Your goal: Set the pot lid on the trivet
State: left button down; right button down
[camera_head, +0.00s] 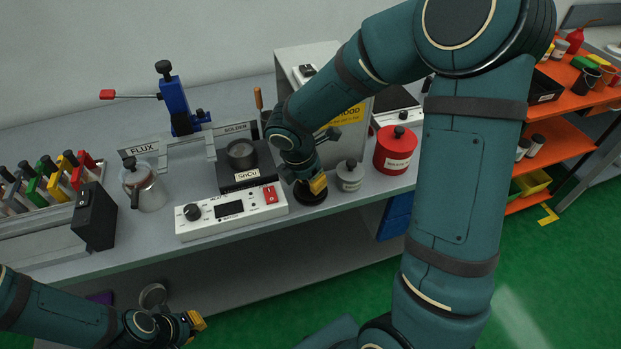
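My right gripper (317,184) reaches down from above at the front of the bench, with its yellow fingertips directly over a dark round disc (311,197). The disc lies at the bench's front edge. I cannot tell whether it is the trivet, the pot lid, or one on the other; the gripper hides its top. I cannot tell whether the fingers hold anything. The SnCu solder pot (240,153) stands uncovered to the left, its round opening showing. My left gripper (195,323) is low at the left, in front of the bench and away from these things.
A white control box (230,212) sits before the solder pot. A grey knobbed canister (350,177) and a red canister (394,152) stand right of the disc. A metal flux pot (146,188) and a black box (94,216) stand left. Orange shelves (560,155) are far right.

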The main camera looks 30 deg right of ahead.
jog(key=shift+f, duration=0.35)
dwell(0.4)
jog(key=shift+c, duration=0.8)
grip_release()
jog(key=shift+r+p, duration=2.2)
jog(key=shift+r, duration=0.45)
jog(key=shift+r+p, duration=0.85)
jog(key=shift+r, duration=0.1)
jog(key=shift+s+f, duration=0.1)
